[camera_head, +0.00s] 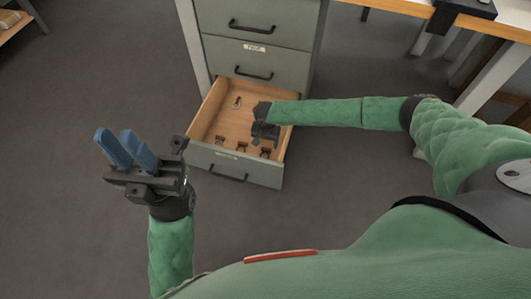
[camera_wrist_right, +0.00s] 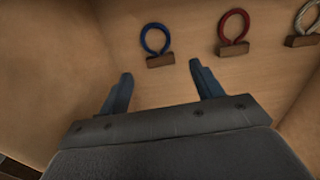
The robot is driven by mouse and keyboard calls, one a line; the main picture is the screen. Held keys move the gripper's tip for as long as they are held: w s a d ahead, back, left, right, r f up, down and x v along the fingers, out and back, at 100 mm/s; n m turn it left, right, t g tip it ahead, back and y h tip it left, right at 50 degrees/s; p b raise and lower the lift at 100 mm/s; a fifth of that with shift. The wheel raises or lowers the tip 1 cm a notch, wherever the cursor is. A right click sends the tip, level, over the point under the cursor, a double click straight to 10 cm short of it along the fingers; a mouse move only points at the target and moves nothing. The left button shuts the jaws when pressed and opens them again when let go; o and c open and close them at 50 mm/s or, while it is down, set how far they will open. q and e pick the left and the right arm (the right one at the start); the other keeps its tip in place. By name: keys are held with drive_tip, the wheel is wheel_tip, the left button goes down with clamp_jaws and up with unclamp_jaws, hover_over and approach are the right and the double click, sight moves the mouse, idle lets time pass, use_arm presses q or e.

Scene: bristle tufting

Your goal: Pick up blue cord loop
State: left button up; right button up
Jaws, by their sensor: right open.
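The blue cord loop (camera_wrist_right: 155,38) stands up from a small brown block (camera_wrist_right: 160,61) on the drawer floor in the right wrist view. My right gripper (camera_wrist_right: 162,84) is open and empty. Its two fingers point toward the loop, which lies a little beyond the fingertips, roughly in line with the gap between them. In the head view my right gripper (camera_head: 264,128) reaches into the open drawer (camera_head: 212,97), and I cannot tell the blue loop there. My left gripper (camera_head: 115,133) is raised left of the drawer, with its blue fingers apart and nothing between them.
A red loop (camera_wrist_right: 233,25) on its own block stands right of the blue one, and a pale loop (camera_wrist_right: 308,16) stands at the far right. Wooden drawer walls surround the right gripper. Closed drawers (camera_head: 258,55) of the grey cabinet rise behind. A table (camera_head: 505,22) stands at upper right.

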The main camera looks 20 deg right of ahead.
sight(266, 150)
drive_tip(key=shift+f+b, duration=0.8)
drive_tip(key=shift+f, duration=1.5)
drive_tip(key=shift+s, duration=0.1)
drive_tip(key=c, duration=1)
